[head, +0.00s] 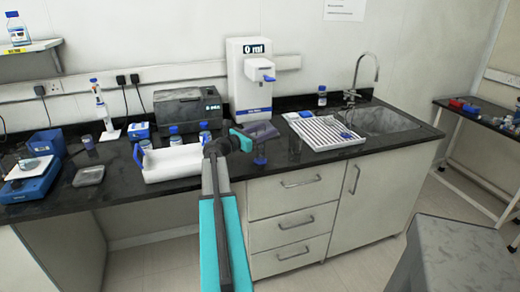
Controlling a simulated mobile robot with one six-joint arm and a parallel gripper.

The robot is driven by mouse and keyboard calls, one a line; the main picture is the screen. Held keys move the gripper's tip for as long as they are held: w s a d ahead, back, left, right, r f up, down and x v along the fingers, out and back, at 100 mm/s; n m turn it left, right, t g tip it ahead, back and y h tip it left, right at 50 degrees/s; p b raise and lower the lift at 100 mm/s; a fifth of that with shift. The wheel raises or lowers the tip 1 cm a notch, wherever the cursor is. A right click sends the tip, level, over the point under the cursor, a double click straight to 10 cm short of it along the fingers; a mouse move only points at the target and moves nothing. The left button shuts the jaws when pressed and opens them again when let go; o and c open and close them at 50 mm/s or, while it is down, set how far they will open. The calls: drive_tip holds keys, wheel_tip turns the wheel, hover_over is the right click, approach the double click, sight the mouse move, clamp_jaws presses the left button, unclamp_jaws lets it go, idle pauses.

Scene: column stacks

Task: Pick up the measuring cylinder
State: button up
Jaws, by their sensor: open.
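A small upright item with a blue base (260,160) stands near the bench's front edge, just right of my gripper; it looks like the measuring cylinder. Its upper part is see-through or partly hidden and hard to make out against the dark bench. My gripper (247,141) is open at the end of my teal and grey arm, which reaches in from the bottom. It overlaps the upper left of this item in the head view. I cannot tell whether they touch.
A white tray (172,177) with blue handles lies close on the left, with blue-capped bottles (174,135) behind it. A white dispenser (251,98) stands behind my gripper. A drying rack (327,138) and sink (388,121) are to the right. Drawers (288,225) are below the bench edge.

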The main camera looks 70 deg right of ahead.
drive_tip(key=shift+s+d, duration=0.4)
drive_tip(key=shift+d, duration=0.2)
drive_tip(key=shift+c, duration=0.5)
clamp_jaws()
